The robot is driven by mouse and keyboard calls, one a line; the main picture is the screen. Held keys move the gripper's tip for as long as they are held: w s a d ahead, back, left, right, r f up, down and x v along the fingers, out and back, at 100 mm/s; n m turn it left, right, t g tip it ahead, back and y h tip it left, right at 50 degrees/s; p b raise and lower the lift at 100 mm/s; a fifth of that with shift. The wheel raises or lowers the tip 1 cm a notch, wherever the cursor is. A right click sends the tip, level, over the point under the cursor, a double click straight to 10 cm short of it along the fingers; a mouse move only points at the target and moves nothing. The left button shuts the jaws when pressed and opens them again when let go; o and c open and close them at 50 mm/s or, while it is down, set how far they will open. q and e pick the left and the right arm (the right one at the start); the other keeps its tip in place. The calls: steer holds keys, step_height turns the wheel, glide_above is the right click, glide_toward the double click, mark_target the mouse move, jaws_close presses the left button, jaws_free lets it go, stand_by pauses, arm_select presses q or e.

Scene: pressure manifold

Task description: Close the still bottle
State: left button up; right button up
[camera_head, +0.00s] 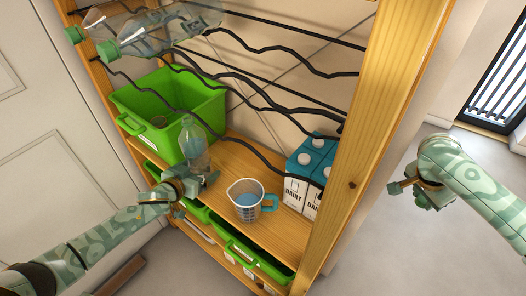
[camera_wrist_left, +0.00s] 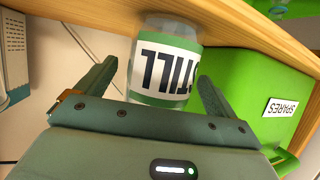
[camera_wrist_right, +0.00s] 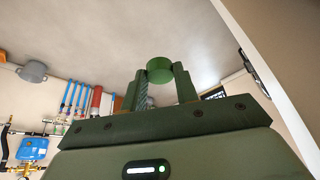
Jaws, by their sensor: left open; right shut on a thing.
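The still bottle (camera_head: 197,152) is clear and stands upright on the wooden shelf, beside the green bin. Its label reads STILL in the left wrist view (camera_wrist_left: 165,68). My left gripper (camera_head: 200,182) is open at the bottle's lower part, with one finger on each side of it (camera_wrist_left: 160,85); I cannot tell whether they touch it. My right gripper (camera_wrist_right: 160,88) is shut on a green cap (camera_wrist_right: 160,70), well away from the shelf at the right (camera_head: 397,187). In the head view the cap is too small to make out clearly.
A green bin (camera_head: 150,92) stands behind the bottle. A measuring cup (camera_head: 246,206) and blue-white dairy cartons (camera_head: 296,190) stand to the right. Clear bottles with green caps (camera_head: 107,50) lie on the wavy black rack above. A wooden post (camera_head: 375,120) stands between the shelf and my right arm.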

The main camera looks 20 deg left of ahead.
arm_select(q)
steer(key=shift+x, duration=0.85)
arm_select(e)
steer(key=shift+w+f, duration=0.1)
steer(key=shift+f, duration=0.4)
arm_select(q)
steer(key=shift+s, duration=0.1)
arm_select(e)
steer(key=shift+r, duration=0.1)
arm_select(q)
steer(key=shift+c, duration=0.3)
steer(key=c, duration=1.5)
steer(key=shift+r, duration=0.1)
steer(key=shift+c, duration=0.2)
steer(key=shift+r, duration=0.15)
arm_select(e)
steer(key=shift+r, duration=0.1)
